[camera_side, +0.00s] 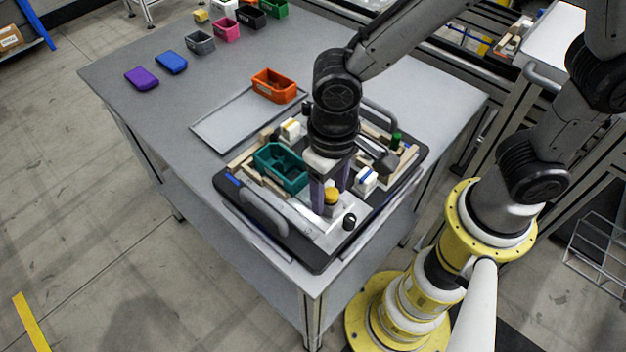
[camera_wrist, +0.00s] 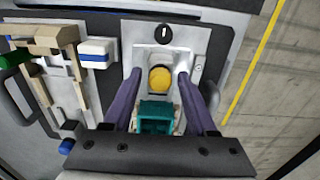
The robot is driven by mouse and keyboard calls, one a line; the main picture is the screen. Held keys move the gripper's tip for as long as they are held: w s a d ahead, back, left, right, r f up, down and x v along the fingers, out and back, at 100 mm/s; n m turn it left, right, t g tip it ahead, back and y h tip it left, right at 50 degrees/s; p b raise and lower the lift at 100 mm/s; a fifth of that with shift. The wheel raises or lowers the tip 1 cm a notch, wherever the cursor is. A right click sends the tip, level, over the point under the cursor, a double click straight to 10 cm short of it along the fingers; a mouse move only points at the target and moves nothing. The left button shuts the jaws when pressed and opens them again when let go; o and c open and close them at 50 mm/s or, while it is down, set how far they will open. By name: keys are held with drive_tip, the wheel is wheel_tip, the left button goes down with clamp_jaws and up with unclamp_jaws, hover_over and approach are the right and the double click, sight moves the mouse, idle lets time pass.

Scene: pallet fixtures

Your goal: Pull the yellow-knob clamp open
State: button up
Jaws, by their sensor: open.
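The yellow-knob clamp (camera_side: 331,195) is on a light metal plate at the front of the black pallet. In the wrist view its round yellow knob (camera_wrist: 160,79) lies between the fingers, toward their tips. My gripper (camera_side: 325,205) points down over the clamp and is open, with one purple finger on each side of the knob. In the wrist view I see a gap between the knob and each finger (camera_wrist: 160,82). A teal bin (camera_side: 281,167) stands on the pallet beside the gripper, and part of a teal thing shows below the knob in the wrist view (camera_wrist: 155,118).
The pallet (camera_side: 300,254) has carry handles and a black knob (camera_side: 349,221) near the clamp. A white block with a blue stripe (camera_side: 365,180) and wooden pieces stand close by. An orange bin (camera_side: 274,85) sits on a grey tray (camera_side: 215,125) behind. The table's left side is mostly clear.

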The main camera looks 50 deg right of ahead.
drive_tip(key=shift+r, duration=3.55)
drive_tip(key=shift+d, duration=0.1)
drive_tip(key=w+d+r+m+t+y, duration=0.1)
drive_tip(key=w+d+r+m+t, duration=0.15)
drive_tip(key=d+r, duration=0.65)
drive_tip(key=s+d+f+n+t+h, duration=0.1)
drive_tip(key=s+d+n+t, duration=0.1)
drive_tip(key=s+d, duration=0.7)
drive_tip(key=shift+s+d+f+t, duration=0.25)
drive_tip(key=shift+d+t, duration=0.3)
drive_tip(key=shift+d, duration=0.35)
drive_tip(key=shift+n, duration=0.25)
